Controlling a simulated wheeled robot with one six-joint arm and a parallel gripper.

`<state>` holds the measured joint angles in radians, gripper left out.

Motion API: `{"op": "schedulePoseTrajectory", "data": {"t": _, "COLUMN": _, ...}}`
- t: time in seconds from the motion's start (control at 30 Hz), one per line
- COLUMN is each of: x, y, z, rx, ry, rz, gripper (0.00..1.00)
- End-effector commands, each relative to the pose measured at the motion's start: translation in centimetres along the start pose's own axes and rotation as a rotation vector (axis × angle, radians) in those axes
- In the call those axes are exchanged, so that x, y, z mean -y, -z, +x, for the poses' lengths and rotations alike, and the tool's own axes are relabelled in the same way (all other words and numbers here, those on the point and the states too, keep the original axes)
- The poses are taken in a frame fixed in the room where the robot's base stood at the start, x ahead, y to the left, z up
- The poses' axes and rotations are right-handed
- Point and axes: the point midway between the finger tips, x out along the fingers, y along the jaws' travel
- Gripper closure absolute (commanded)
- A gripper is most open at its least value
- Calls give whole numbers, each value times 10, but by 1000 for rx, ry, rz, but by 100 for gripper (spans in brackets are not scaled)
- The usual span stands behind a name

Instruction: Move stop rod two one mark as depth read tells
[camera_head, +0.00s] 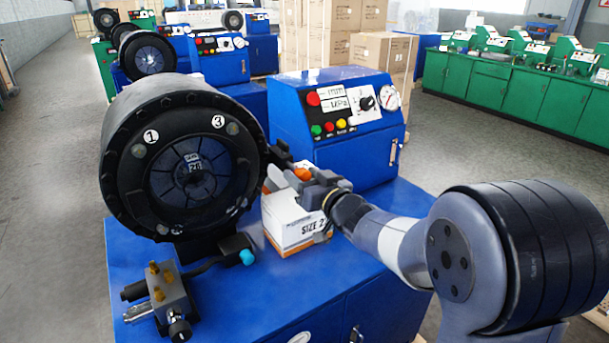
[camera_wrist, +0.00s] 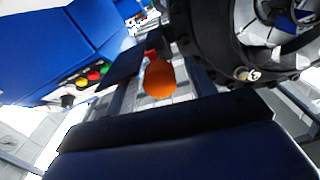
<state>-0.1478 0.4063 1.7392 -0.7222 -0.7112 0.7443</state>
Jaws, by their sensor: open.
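The crimper (camera_head: 118,120) is a large black ring head on a blue cabinet, with white number marks 1 and 3 on its face. An orange knob (camera_head: 302,174), which seems to be the stop rod's end, shows at the head's right side. My gripper (camera_head: 284,178) is there too, partly overlapping it. In the wrist view the orange knob (camera_wrist: 159,79) appears between my gripper's (camera_wrist: 157,68) dark fingers, which are apart. I cannot tell whether they touch it. The rod's marks are hidden. The mm display (camera_head: 334,92) on the blue control box seems to show only dashes.
A white box (camera_head: 290,225) marked SIZE 2 stands under my gripper. The blue control box (camera_head: 350,150) with buttons and gauge (camera_head: 389,97) is behind. A brass-fitted valve block (camera_head: 165,290) and a cyan-tipped lever (camera_head: 247,257) are at the front left.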

Motion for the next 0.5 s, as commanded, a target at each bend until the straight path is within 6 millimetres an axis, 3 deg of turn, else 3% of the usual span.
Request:
{"op": "schedulePoseTrajectory", "data": {"t": 0.23, "x": 0, "y": 0, "z": 1, "rx": -1, "ry": 0, "rz": 0, "gripper": 48}}
{"op": "schedulePoseTrajectory", "data": {"t": 0.5, "x": 0, "y": 0, "z": 0, "rx": -1, "ry": 0, "rz": 0, "gripper": 70}}
